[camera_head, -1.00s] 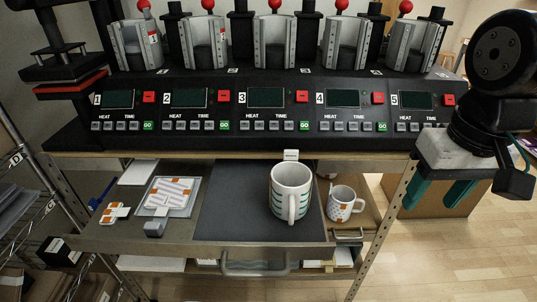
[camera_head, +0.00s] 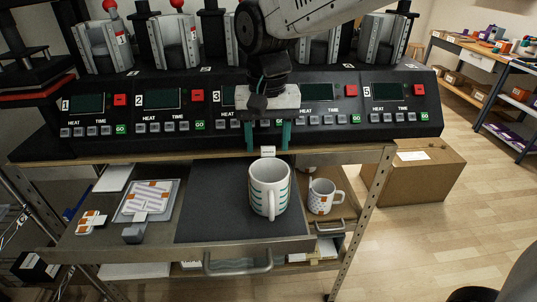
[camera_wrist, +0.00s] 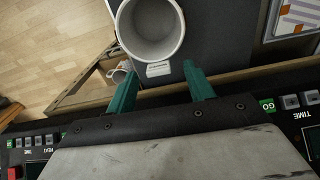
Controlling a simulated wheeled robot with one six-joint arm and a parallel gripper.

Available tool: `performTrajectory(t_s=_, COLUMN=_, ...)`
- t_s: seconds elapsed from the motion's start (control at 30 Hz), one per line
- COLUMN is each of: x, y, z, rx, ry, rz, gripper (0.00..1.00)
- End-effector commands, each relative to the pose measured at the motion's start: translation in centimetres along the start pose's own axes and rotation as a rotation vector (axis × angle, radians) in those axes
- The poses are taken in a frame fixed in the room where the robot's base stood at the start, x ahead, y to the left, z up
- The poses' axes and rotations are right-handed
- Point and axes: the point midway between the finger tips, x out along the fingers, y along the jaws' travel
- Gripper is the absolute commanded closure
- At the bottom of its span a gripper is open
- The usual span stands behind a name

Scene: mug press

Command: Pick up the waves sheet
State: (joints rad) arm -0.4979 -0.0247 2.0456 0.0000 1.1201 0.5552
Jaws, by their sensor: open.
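My gripper (camera_head: 267,136) is open and empty, pointing down in front of the press panel, just behind a white mug with teal wavy bands (camera_head: 269,188). In the wrist view my two teal fingers (camera_wrist: 160,88) are apart, and the mug's open rim (camera_wrist: 150,30) lies beyond them. No sheet is plainly marked as waves. A pale sheet with orange strips (camera_head: 147,197) lies on a grey tray at the left of the shelf. Part of it shows at the wrist view's upper right (camera_wrist: 298,14). A small white label (camera_head: 267,151) stands behind the mug.
The mug stands on a dark mat (camera_head: 215,205). A smaller patterned mug (camera_head: 322,196) is at its right. Small orange-and-white pieces (camera_head: 91,222) and a grey block (camera_head: 134,233) lie at the left. The numbered press panel (camera_head: 290,110) rises behind. A cardboard box (camera_head: 420,172) is at right.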

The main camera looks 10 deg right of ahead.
Motion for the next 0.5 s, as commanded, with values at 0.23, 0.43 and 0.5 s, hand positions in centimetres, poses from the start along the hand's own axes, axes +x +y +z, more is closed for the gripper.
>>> performTrajectory(t_s=0.23, x=3.6, y=0.1, z=0.3, rx=0.000, ry=-0.003, rz=0.002, gripper=0.47)
performTrajectory(t_s=0.43, x=4.2, y=0.1, z=0.3, rx=0.000, ry=-0.001, rz=0.000, gripper=0.47)
performTrajectory(t_s=0.5, x=4.2, y=0.1, z=0.3, rx=0.000, ry=0.000, rz=0.000, gripper=0.47)
